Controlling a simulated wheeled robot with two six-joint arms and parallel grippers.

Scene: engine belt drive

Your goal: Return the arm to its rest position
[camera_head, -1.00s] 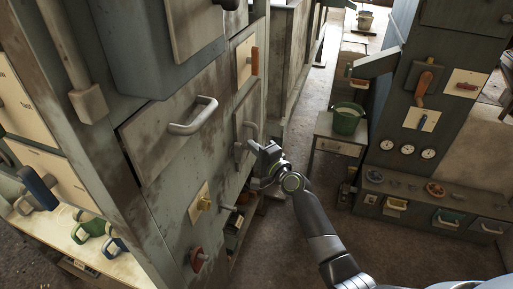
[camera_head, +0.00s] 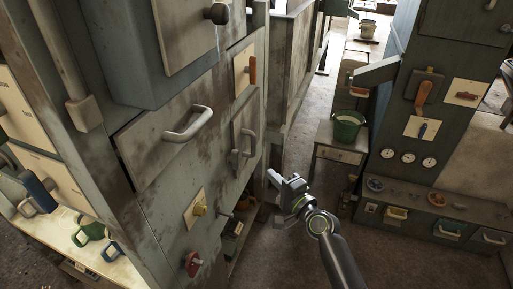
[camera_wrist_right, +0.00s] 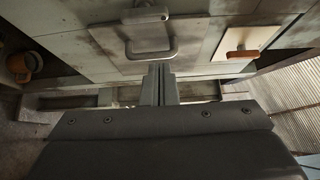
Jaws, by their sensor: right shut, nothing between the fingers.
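My right gripper (camera_head: 284,184) shows in the head view in front of the grey cabinet (camera_head: 160,209), over the aisle floor. It is shut and empty, apart from the cabinet. In the right wrist view its fingers (camera_wrist_right: 160,82) are together, below a pale handle (camera_wrist_right: 151,47) on a cabinet panel. The small panel with its grey handle (camera_head: 245,143) is left of the gripper in the head view. My left gripper is not in view.
A green bucket (camera_head: 346,126) stands on a small table behind. A dark control cabinet (camera_head: 410,140) with gauges is at right. The aisle floor between is clear.

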